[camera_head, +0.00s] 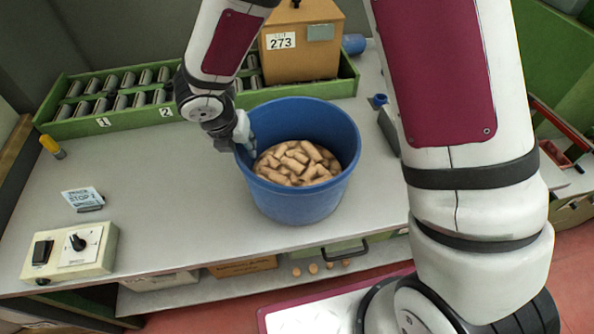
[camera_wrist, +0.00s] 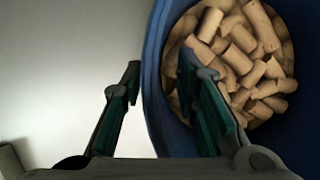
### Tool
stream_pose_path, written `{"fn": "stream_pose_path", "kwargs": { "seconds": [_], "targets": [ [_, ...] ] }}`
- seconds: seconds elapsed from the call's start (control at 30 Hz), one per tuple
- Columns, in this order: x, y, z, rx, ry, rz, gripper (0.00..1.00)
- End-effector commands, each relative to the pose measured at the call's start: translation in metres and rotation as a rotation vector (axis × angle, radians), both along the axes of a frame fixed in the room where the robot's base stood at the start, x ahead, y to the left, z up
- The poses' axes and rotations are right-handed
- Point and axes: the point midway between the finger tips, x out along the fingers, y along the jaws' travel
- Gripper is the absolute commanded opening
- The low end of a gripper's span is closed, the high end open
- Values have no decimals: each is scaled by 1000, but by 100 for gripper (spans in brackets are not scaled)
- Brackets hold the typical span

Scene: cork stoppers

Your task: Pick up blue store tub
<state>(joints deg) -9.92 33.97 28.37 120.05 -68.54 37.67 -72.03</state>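The blue tub (camera_head: 298,203) stands upright on the grey table, filled partway with cork stoppers (camera_head: 296,163). My gripper (camera_head: 243,134) is at the tub's left rim in the head view. In the wrist view, my gripper (camera_wrist: 157,80) has its two fingers apart, with the tub's wall (camera_wrist: 153,75) between them. One finger is outside the tub over the table, and the other is inside over the corks (camera_wrist: 240,55). Whether either finger touches the wall cannot be told.
A green tray (camera_head: 100,124) with several metal cylinders and a brown box (camera_head: 302,60) stand behind the tub. A switch box (camera_head: 70,250) and a small sign (camera_head: 83,198) are on the left. The table left of the tub is mostly clear.

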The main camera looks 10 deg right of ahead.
Motion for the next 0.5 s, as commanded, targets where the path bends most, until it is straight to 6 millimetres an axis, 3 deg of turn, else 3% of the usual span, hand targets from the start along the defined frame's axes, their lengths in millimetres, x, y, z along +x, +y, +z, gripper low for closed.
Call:
{"fn": "stream_pose_path", "kwargs": {
  "seconds": [0.13, 0.4, 0.5],
  "targets": [
    [5, -2, -14, 0, 0, 0, 28],
    [6, -2, -16, 0, -1, -1, 28],
    [6, -2, -16, 0, -1, -1, 6]
  ]
}}
